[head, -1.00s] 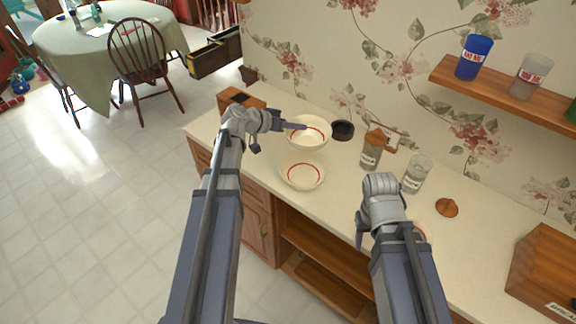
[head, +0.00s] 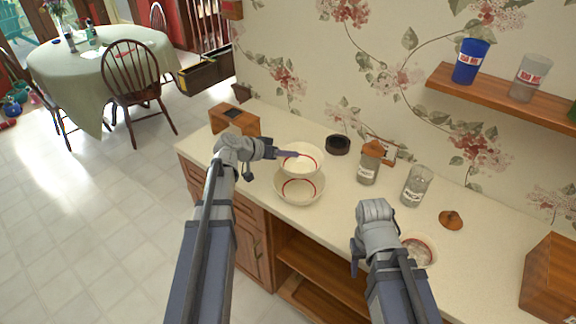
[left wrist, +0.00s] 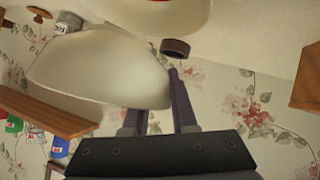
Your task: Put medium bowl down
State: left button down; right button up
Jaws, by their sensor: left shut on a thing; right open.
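My left gripper (head: 284,154) is shut on the rim of a cream bowl with a red ring inside, the medium bowl (head: 302,165). The bowl also fills much of the left wrist view (left wrist: 95,70). A wider cream bowl with a red ring (head: 312,198) stands on the counter. In the head view the held bowl overlaps it; I cannot tell if they touch. The wider bowl is cut off at the top of the left wrist view (left wrist: 150,12). My right gripper (head: 355,262) is open and empty, beside a third bowl (head: 425,245) that my arm partly hides.
On the counter (head: 335,215) stand a dark round dish (head: 338,145), a jar with a brown lid (head: 369,165), a clear glass jar (head: 415,185), a loose brown lid (head: 451,220) and wooden boxes (head: 235,118) (head: 552,275). A wall shelf (head: 500,92) holds cups.

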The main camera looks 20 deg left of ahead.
pick_arm(q)
jog(key=shift+f+b, duration=1.6)
jog(key=shift+f, duration=0.15)
jog(key=shift+f+b, duration=0.65)
jog(key=c, duration=0.7)
grip_release()
jog(key=shift+r, duration=0.1)
